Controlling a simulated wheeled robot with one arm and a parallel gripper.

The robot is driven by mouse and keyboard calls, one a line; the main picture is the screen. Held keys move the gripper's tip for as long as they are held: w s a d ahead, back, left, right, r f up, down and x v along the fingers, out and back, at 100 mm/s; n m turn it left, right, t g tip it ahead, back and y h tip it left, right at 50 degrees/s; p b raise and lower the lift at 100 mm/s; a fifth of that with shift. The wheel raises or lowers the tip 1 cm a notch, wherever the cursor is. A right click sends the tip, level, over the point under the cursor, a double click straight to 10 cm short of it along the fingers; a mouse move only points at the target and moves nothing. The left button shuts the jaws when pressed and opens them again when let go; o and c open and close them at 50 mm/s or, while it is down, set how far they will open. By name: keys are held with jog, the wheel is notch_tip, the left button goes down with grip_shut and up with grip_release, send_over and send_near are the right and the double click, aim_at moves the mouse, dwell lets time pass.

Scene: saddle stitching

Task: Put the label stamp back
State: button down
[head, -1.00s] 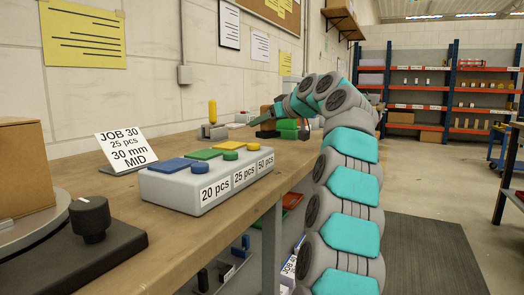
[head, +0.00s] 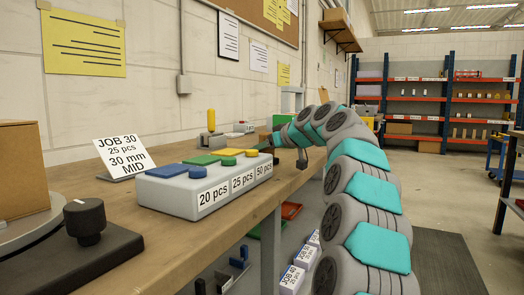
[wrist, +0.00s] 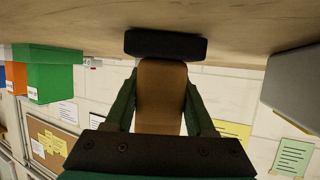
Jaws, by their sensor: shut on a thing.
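The label stamp shows in the wrist view as a brown handle (wrist: 161,92) with a wide black base (wrist: 165,45). My gripper (wrist: 160,84) is shut on the handle, with one dark green finger on each side. The base points toward the wooden bench top (wrist: 215,15); I cannot tell whether it touches. In the head view my gripper (head: 264,146) is low over the bench, just behind the button box, and the stamp is mostly hidden there.
The grey button box (head: 190,195) with blue, green and yellow buttons stands near my gripper. Left of it are the job card (head: 120,152) and a black knob (head: 86,217). A yellow-handled tool (head: 211,120) stands behind. The wrist view shows a green bin (wrist: 52,80).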

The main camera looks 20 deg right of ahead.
jog(key=shift+f, duration=0.1)
jog(key=shift+c, duration=1.2)
grip_release()
jog(key=shift+r, duration=0.2)
jog(key=v, duration=1.2)
